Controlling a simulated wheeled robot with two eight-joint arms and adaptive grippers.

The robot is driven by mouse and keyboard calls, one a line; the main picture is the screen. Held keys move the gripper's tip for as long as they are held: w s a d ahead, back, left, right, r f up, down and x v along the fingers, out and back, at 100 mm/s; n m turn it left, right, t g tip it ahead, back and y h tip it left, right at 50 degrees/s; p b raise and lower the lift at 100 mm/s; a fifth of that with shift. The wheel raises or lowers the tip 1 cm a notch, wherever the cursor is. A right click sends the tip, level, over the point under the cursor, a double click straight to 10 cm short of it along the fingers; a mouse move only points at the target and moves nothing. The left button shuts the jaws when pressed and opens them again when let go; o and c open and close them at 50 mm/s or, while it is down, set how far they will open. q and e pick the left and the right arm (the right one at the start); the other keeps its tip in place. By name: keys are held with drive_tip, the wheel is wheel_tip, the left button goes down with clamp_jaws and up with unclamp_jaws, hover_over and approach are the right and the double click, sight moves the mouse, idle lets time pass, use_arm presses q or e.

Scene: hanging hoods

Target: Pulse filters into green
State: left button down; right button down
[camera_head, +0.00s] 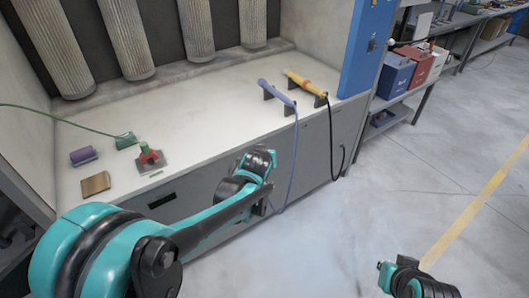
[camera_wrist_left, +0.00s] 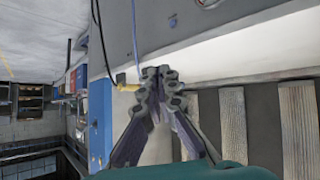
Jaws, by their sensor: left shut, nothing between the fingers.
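Several tall pleated filters (camera_head: 195,28) hang along the back of the hood in the head view; some show sideways in the left wrist view (camera_wrist_left: 232,120). A red valve-like piece with a green top (camera_head: 149,156) stands on a small plate on the white bench top. A green piece with a hose (camera_head: 125,140) lies behind it. My left gripper (camera_head: 264,160) is in front of the bench's front edge, apart from these things. In the left wrist view its fingers (camera_wrist_left: 160,75) are together and empty. Part of my right arm (camera_head: 410,278) shows at the lower right; its finger state is unclear.
A blue-purple tool (camera_head: 276,93) and a yellow tool (camera_head: 305,83) rest on black stands at the bench's right, cords hanging down the front. A purple roll (camera_head: 83,156) and brown block (camera_head: 96,184) lie at left. Blue (camera_head: 394,74) and red bins stand on a shelf. Floor at right is clear.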

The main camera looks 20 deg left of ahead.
use_arm(q)
drive_tip(key=w+f+n+t, duration=0.2)
drive_tip(key=w+f, duration=0.7)
drive_tip(key=w, duration=0.3)
drive_tip(key=w+f+t, duration=0.1)
drive_tip(key=w+f, duration=0.1)
drive_tip(key=f, duration=0.5)
drive_tip(key=w+d+f+n+t, duration=0.1)
drive_tip(key=w+f, duration=0.2)
drive_tip(key=f, duration=0.4)
drive_tip(key=shift+f, duration=0.2)
drive_tip(key=shift+a, duration=0.1)
drive_tip(key=w+a, duration=0.5)
drive_tip(key=a, duration=0.1)
drive_tip(key=shift+w+a, duration=0.2)
drive_tip(key=shift+a, duration=0.2)
drive_tip(key=shift+a, duration=0.1)
drive_tip(key=shift+w+a, duration=0.25)
